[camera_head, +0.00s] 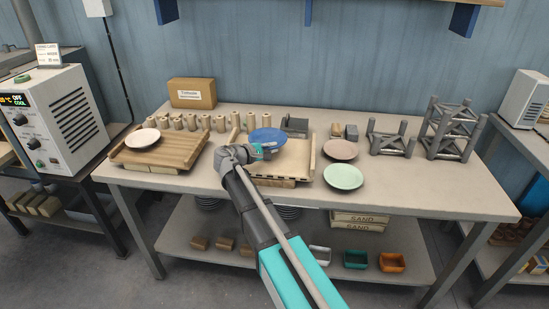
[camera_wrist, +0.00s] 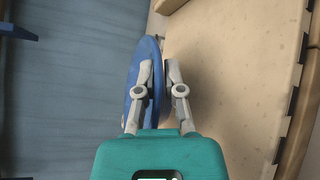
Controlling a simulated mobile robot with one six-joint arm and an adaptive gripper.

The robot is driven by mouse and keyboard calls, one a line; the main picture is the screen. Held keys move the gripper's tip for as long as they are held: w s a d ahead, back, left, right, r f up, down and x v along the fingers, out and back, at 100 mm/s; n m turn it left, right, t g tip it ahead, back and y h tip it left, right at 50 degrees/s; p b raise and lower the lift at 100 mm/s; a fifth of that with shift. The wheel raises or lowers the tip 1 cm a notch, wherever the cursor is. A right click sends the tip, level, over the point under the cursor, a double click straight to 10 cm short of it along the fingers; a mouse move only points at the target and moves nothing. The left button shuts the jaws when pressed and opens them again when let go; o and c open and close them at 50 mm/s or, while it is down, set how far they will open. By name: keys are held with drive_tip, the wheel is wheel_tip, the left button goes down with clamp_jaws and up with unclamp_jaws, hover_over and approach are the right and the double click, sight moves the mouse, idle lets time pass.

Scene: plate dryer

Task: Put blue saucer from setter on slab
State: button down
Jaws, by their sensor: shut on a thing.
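The blue saucer (camera_head: 267,136) is held by my gripper (camera_head: 262,151) over the far part of a pale, cream board (camera_head: 282,160) with wooden rails at its sides. In the wrist view my gripper (camera_wrist: 165,72) is shut on the rim of the blue saucer (camera_wrist: 138,62), which is seen nearly edge-on between the fingers. A brown wooden board (camera_head: 160,152) at the left holds a pale pink saucer (camera_head: 142,138).
A pink plate (camera_head: 340,149) and a mint green plate (camera_head: 343,177) lie right of the pale board. Several small tan cylinders (camera_head: 205,121) and a cardboard box (camera_head: 192,92) stand behind. Grey frames (camera_head: 452,128) stand at the right. The table's front right is clear.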

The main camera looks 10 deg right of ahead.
sight(274, 163)
drive_tip(key=shift+w+d+f+b, duration=0.2)
drive_tip(key=shift+d+f+b, duration=0.2)
drive_tip(key=shift+f+b, duration=1.6)
drive_tip(key=c, duration=1)
unclamp_jaws()
drive_tip(key=shift+f, duration=0.1)
drive_tip(key=shift+c, duration=0.2)
drive_tip(key=p+v, duration=0.2)
drive_tip(key=v, duration=1)
